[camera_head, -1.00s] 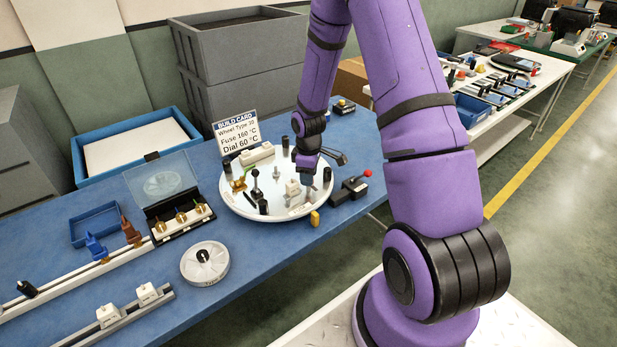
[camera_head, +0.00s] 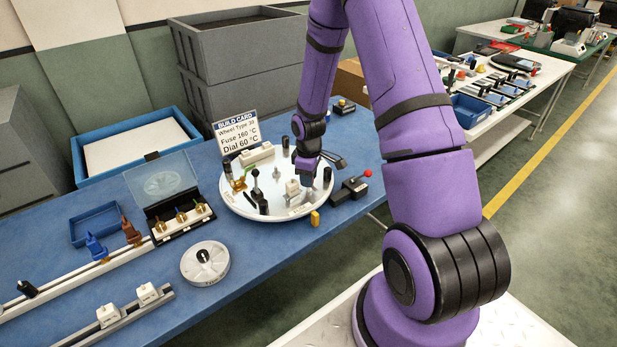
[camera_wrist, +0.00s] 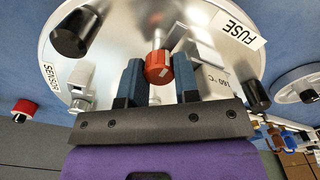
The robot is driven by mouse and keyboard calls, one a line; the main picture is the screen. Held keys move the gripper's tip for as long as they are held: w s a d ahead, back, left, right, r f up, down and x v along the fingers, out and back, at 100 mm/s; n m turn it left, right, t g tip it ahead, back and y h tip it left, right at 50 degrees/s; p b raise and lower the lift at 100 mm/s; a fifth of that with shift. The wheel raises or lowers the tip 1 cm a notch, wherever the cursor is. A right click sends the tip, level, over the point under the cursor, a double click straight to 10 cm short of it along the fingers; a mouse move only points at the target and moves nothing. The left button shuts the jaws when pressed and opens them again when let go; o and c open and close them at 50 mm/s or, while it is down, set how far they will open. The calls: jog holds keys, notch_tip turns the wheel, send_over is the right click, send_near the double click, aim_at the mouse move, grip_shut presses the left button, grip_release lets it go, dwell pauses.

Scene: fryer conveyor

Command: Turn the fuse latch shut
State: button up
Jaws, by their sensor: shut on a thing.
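A red knob (camera_wrist: 158,68) with a white mark sits on a metal shaft above the round white plate (camera_wrist: 110,45); it appears to be the fuse latch. My gripper (camera_wrist: 158,66) is shut on this knob, with one blue finger on each side. Beside it is a pale block marked 160 °C (camera_wrist: 206,66), and a FUSE label (camera_wrist: 240,29) lies near the plate's rim. In the head view my gripper (camera_head: 306,179) is low over the right part of the plate (camera_head: 243,205); the knob is hidden there.
Black posts (camera_wrist: 75,32) stand on the plate, with another near the FUSE label (camera_wrist: 257,95). A red-ball lever (camera_head: 350,188) is right of the plate. A build card (camera_head: 237,136) reads Fuse 160 °C. A white wheel (camera_head: 205,263) lies on the blue table at front left.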

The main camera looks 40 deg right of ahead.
jog(key=m, duration=0.3)
jog(key=shift+m, duration=0.4)
jog(key=m, duration=0.4)
jog(key=shift+d+m, duration=0.1)
jog(key=shift+m, duration=0.2)
jog(key=m, duration=0.4)
jog(key=shift+m, duration=2.4)
jog(key=o, duration=0.7)
jog(key=shift+c, duration=0.2)
jog(key=shift+r, duration=0.1)
notch_tip(320, 180, up, 11)
jog(key=shift+f, duration=0.2)
